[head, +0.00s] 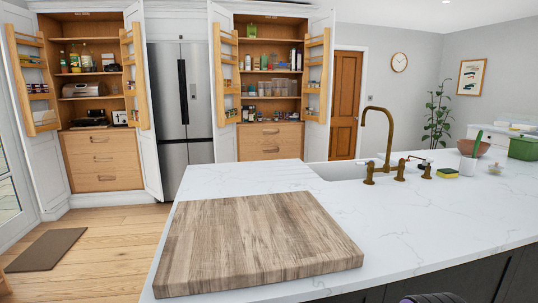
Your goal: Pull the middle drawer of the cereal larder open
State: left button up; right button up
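Two open larders stand against the back wall, and I cannot tell which is the cereal larder. The left larder (64,98) has three wooden drawers at its base, all shut: a top drawer (80,143), a middle drawer (82,162) and a bottom drawer (84,182), each with a small handle. The right larder (270,98) shows a shut upper drawer (255,133) and a drawer below it (252,149); the island hides its lowest part. Neither of my grippers is in view.
A white marble island (420,220) with a wooden board (255,240) fills the foreground and right. A brass tap (388,140) stands by the sink. A steel fridge (172,110) separates the larders. Wooden floor (120,235) is clear at left, apart from a brown mat (46,250).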

aim_at(252, 152)
jog(key=u, duration=2.3)
jog(key=i, duration=2.7)
jog(key=z, duration=2.25)
jog(key=i, duration=5.2)
jog(key=z, duration=1.1)
